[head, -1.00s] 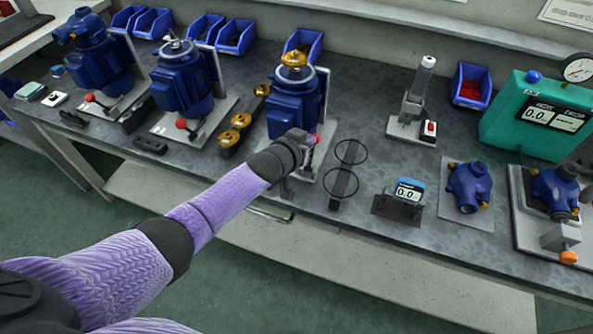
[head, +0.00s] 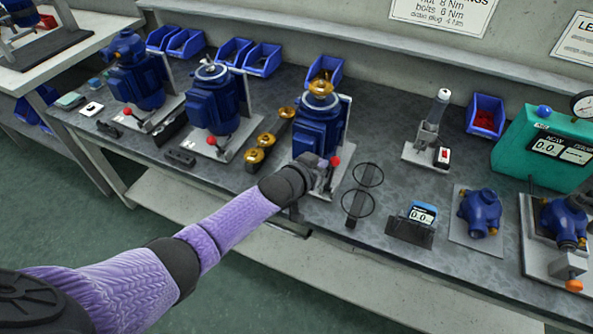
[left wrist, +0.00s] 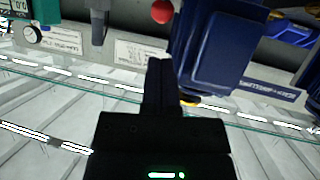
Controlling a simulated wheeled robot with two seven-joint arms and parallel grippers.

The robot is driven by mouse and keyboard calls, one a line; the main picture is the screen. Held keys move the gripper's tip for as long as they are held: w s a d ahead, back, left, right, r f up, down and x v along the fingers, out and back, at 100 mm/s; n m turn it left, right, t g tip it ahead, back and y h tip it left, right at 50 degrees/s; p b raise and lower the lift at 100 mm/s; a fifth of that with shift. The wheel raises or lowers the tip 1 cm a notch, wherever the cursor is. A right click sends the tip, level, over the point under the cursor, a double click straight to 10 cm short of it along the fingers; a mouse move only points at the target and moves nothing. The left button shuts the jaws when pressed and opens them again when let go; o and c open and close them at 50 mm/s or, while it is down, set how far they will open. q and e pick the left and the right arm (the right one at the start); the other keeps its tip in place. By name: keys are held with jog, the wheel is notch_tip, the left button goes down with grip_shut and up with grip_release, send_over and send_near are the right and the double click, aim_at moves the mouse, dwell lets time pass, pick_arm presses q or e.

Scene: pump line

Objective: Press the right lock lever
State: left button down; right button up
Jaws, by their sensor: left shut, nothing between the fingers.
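The right lock lever, with a red ball knob (head: 335,160), is at the front of the rightmost blue motor-like pump unit (head: 316,135). Its stem runs down from the knob toward the base plate. My left gripper (head: 318,172) is shut and empty, just left of the stem and slightly below the knob. In the left wrist view the shut fingers (left wrist: 159,75) point toward the red knob (left wrist: 162,11), with the blue housing (left wrist: 214,50) to the right. I cannot tell whether the fingers touch the lever. My right gripper is not in view.
Two similar units (head: 212,100) (head: 135,80) with red-knobbed levers stand to the left. Brass parts (head: 254,155) lie between units. A black double-ring stand (head: 357,200) is close right of my gripper, then a small blue-topped gauge (head: 423,214). Blue bins line the back.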

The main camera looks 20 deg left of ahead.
pick_arm(q)
jog(key=r+p+v, duration=0.1)
jog(key=p+v, duration=0.3)
jog(key=v, duration=0.4)
jog(key=shift+w+r, duration=0.2)
jog(key=shift+r, duration=0.15)
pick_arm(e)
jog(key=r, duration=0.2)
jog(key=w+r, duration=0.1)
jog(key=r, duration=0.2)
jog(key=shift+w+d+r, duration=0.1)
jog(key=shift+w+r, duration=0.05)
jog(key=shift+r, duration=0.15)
